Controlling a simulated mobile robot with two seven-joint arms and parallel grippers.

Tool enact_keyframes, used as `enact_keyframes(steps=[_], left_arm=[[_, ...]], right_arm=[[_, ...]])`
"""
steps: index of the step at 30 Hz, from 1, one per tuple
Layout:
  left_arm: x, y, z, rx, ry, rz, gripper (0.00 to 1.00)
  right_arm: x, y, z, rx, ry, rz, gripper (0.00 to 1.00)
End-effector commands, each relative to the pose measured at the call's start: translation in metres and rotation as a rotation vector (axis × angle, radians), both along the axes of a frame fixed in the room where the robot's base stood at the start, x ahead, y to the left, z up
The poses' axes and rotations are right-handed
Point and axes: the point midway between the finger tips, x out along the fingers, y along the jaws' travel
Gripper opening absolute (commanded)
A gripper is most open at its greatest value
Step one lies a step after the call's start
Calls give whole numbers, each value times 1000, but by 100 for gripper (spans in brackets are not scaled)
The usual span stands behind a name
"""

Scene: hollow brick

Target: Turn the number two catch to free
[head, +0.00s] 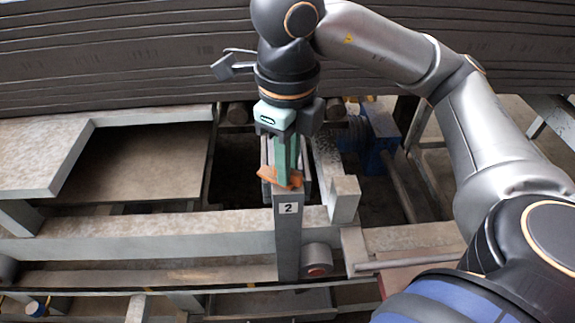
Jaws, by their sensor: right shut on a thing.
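The number two catch (267,176) is an orange piece on top of a grey post (288,240) with a white "2" label (288,209). My right gripper (287,178) points down over the post, and its green fingers are shut on the orange catch. The fingers hide the middle of the catch; orange shows on both sides of them. The catch lies at a slant across the post top. No marking for free is readable. My left gripper is not in view.
Grey metal rails and a frame (150,224) surround the post. A block-ended bar (344,195) stands close to its right. A blue machine part (378,140) is further back. Stacked dark slabs (120,55) fill the back.

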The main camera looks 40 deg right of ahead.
Motion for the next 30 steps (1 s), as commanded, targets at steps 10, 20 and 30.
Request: enact_keyframes(steps=[10, 20, 30], left_arm=[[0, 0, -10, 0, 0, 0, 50], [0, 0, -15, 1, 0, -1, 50], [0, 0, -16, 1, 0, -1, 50]], right_arm=[[1, 0, 0, 0, -3, 313, 0], [0, 0, 0, 0, -2, 526, 0], [0, 0, 0, 1, -2, 612, 0]])
